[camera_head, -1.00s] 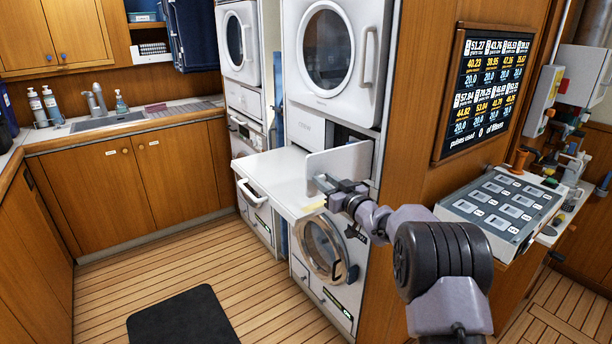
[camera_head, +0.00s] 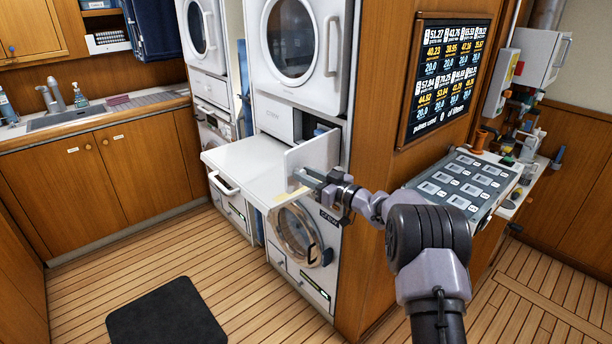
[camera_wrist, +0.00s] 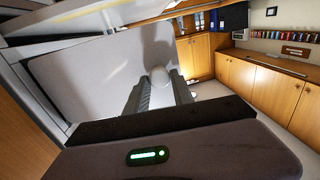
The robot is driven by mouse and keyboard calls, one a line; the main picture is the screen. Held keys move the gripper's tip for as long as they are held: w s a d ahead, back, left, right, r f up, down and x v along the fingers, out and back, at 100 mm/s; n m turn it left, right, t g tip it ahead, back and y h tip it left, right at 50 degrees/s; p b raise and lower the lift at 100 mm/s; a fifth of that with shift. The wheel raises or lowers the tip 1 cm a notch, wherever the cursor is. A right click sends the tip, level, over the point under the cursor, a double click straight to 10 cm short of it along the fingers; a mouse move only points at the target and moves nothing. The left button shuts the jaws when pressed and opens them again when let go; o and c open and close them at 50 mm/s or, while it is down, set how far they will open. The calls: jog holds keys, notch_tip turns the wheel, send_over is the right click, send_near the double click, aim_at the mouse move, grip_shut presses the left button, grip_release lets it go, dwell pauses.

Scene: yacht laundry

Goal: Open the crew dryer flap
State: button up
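A white pull-out panel (camera_head: 236,172) juts out level from the dryer stack, with a handle on its front. A thin upright white panel (camera_head: 318,151) stands at its right side; I cannot tell which of them is the crew dryer flap. Below is a round-doored machine (camera_head: 296,235) with a dark label that seems to read CREW. My gripper (camera_head: 306,179) is low against the upright panel, above the round door. In the wrist view its grey fingers (camera_wrist: 158,92) flank a pale rounded thing (camera_wrist: 159,76), with a broad pale panel (camera_wrist: 100,72) behind. Finger gap and contact are unclear.
An upper round-doored machine (camera_head: 291,42) is above, and a second stack (camera_head: 204,55) stands to the left. A wood wall with a screen (camera_head: 444,78) and a button panel (camera_head: 468,184) are to the right. The plank floor is open, with a dark mat (camera_head: 166,318).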

jog(key=o, duration=0.4)
jog(key=shift+d, duration=0.1)
jog(key=p+v, duration=0.4)
jog(key=v, duration=1.3)
jog(key=shift+s+d+r, duration=0.1)
jog(key=shift+s, duration=0.1)
